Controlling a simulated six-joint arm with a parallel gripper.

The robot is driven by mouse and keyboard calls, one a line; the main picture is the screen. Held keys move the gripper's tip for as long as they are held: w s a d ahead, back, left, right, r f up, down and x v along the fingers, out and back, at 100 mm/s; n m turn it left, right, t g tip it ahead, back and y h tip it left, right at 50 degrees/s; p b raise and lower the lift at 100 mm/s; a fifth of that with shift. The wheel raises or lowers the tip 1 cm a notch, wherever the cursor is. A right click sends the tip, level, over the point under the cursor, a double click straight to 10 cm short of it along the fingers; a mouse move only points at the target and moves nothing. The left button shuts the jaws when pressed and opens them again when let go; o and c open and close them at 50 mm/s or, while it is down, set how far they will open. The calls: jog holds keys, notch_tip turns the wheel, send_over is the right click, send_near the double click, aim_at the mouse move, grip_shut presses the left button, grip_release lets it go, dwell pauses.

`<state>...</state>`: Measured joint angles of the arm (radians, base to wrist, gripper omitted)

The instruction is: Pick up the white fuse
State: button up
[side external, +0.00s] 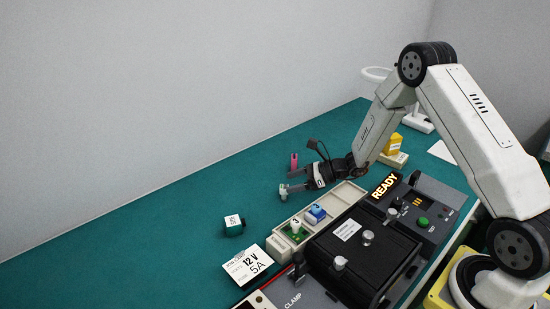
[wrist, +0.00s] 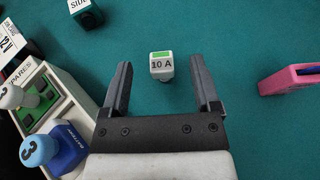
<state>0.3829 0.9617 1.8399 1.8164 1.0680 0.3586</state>
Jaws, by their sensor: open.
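The white fuse (wrist: 161,70), a small block marked "10 A" with a green patch, is on the green mat in the wrist view. It shows between and slightly beyond my two spread fingers, with a gap on both sides. In the side view the fuse (side external: 283,192) is small, right at my fingertips, partly hard to separate from them. My gripper (side external: 291,187) is open and low over the mat, and nothing is held. In the wrist view my gripper (wrist: 161,63) has its fingers on either side of the fuse.
A pink piece (wrist: 290,79) lies right of my fingers. A spares tray (wrist: 75,90) with a blue part (wrist: 66,146) and a green board (wrist: 38,104) is close on the left. A dark green block (side external: 234,225) and a label card (side external: 248,264) lie farther left.

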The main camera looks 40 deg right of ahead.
aim_at(278, 200)
jog(key=shift+f, duration=0.95)
jog(key=shift+f, duration=0.4)
jog(key=shift+w+a+f, duration=0.1)
jog(key=shift+f, duration=0.2)
jog(key=shift+x, duration=2.3)
grip_shut()
